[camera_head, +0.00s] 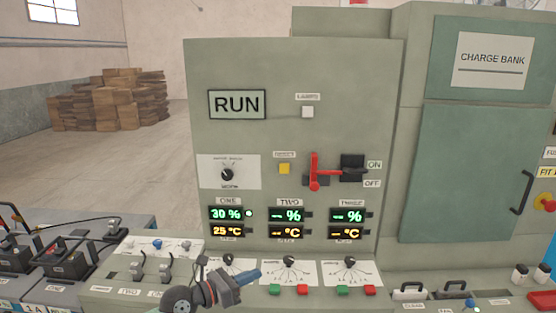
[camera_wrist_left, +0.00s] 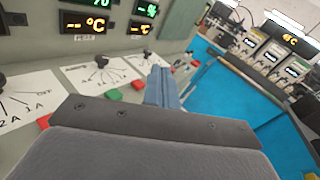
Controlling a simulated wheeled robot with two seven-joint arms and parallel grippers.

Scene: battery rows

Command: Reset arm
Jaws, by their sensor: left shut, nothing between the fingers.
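My left gripper (camera_head: 249,277) is in front of the lower part of the grey-green control panel (camera_head: 290,65), above its sloping desk, left of the middle. Its blue fingers are shut with nothing between them and point to the right. In the left wrist view the shut fingers (camera_wrist_left: 162,88) point toward the desk with its dials and buttons. The fingers hide part of the desk there; I cannot tell whether they touch it. My right gripper is in neither view.
The panel has a red lever (camera_head: 314,171), lit displays (camera_head: 227,214) and rotary dials (camera_head: 289,261) above green and red buttons. Batteries (camera_head: 68,262) with cables stand at the left. A charge bank cabinet (camera_head: 465,150) stands at the right. Crates (camera_head: 115,100) are stacked far back.

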